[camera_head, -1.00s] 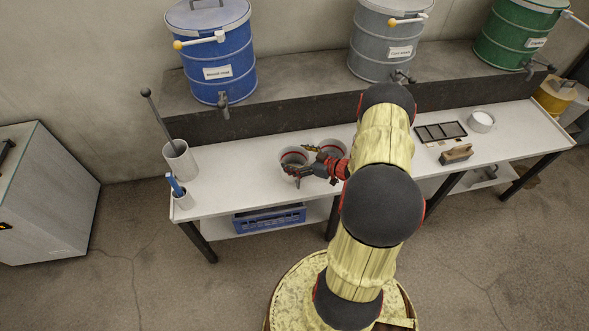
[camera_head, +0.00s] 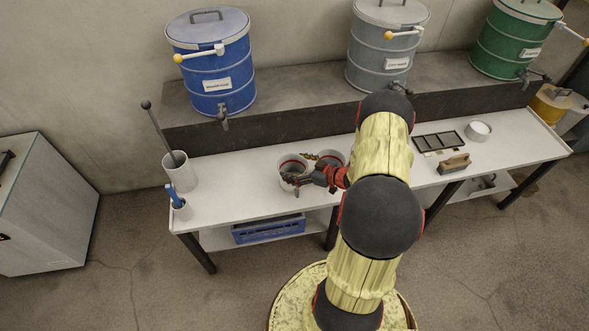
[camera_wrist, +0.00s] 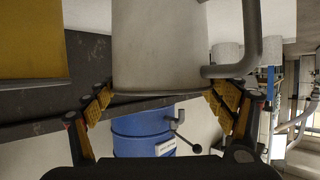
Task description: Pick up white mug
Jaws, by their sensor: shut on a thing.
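A white mug (camera_wrist: 160,45) fills the upper middle of the wrist view, its grey handle (camera_wrist: 248,50) on the right. My gripper (camera_wrist: 162,103) has its yellow-padded fingers closed on both sides of it. I cannot tell whether the held mug is clear of the table.
The white table (camera_head: 235,195) holds a tall white container (camera_head: 179,172) and a small pen cup (camera_head: 182,209) at left. A compartment tray (camera_head: 438,142), a brush (camera_head: 454,164) and a white bowl (camera_head: 478,131) stand at right. Blue (camera_head: 212,70), grey (camera_head: 385,45) and green (camera_head: 512,40) drums stand behind.

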